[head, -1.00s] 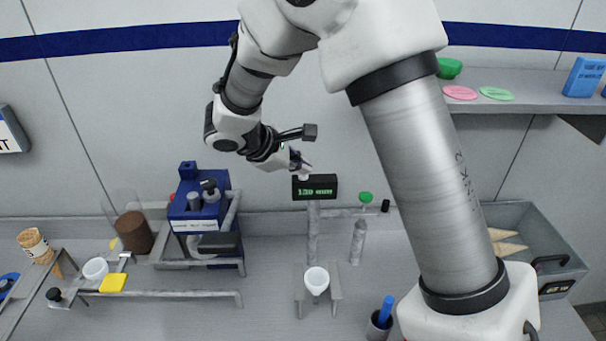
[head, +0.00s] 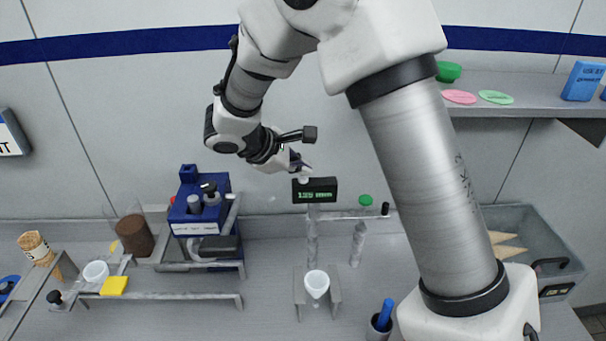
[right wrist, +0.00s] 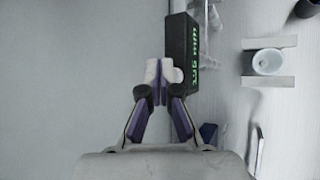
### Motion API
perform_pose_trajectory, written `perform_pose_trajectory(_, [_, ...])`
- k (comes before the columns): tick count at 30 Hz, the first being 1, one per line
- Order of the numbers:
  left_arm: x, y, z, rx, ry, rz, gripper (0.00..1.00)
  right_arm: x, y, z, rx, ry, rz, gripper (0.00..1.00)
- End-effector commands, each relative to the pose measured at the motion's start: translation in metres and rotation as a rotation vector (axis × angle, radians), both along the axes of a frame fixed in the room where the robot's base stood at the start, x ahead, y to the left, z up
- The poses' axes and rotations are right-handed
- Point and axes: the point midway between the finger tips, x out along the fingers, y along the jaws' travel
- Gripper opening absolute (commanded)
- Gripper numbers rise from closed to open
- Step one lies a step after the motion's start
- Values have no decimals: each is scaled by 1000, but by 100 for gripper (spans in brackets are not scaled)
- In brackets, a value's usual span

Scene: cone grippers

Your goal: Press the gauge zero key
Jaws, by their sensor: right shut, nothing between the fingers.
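The gauge is a black box with a lit green display (head: 315,190), on a grey post at the back of the bench. It also shows in the right wrist view (right wrist: 181,65), turned on its side. My right gripper (head: 303,177) is shut and empty, its pale fingertips at the gauge's upper left edge. In the right wrist view the fingertips (right wrist: 158,76) meet right beside the gauge box; I cannot tell whether they touch it. I cannot make out the zero key; the fingertips may hide it. My left gripper is out of view.
A white cup (head: 316,283) sits in a grey stand below the gauge. A blue machine (head: 200,212) stands to the left, and a green cap (head: 366,199) is to the gauge's right. A shelf (head: 520,92) and a grey bin (head: 540,240) are at the right.

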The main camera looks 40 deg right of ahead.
Motion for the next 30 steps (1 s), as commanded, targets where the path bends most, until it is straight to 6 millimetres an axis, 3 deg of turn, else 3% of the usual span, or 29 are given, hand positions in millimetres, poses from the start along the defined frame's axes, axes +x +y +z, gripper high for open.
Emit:
perform_pose_trajectory(3, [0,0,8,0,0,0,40,0,0,9,0,0,0,0])
perform_pose_trajectory(14, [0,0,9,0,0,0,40,0,0,10,0,-1,-1,0])
perform_pose_trajectory(30, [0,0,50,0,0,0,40,0,0,60,0,-1,-1,0])
